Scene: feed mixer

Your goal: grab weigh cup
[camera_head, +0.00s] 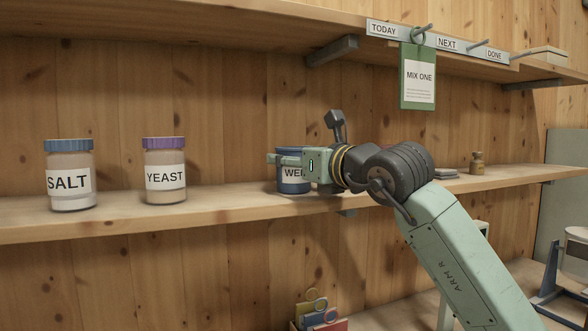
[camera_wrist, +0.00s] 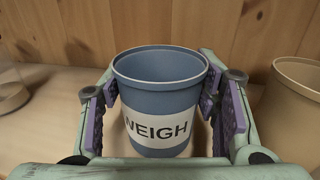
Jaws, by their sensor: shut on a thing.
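The weigh cup (camera_wrist: 160,95) is a blue, open-topped cup with a white WEIGH label. It stands upright between the fingers of my gripper (camera_wrist: 162,108) in the wrist view, and the purple finger pads press on its two sides. The cup looks empty inside. In the head view the weigh cup (camera_head: 292,185) is at the middle shelf, partly hidden behind my gripper (camera_head: 285,160). I cannot tell whether its base touches the shelf.
A salt jar (camera_head: 70,178) and a yeast jar (camera_head: 165,175) stand to the left on the shelf (camera_head: 235,203). A tan cup (camera_wrist: 292,110) is close to the right finger. A small brown bottle (camera_head: 477,163) stands further right. A green MIX ONE card (camera_head: 418,90) hangs above.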

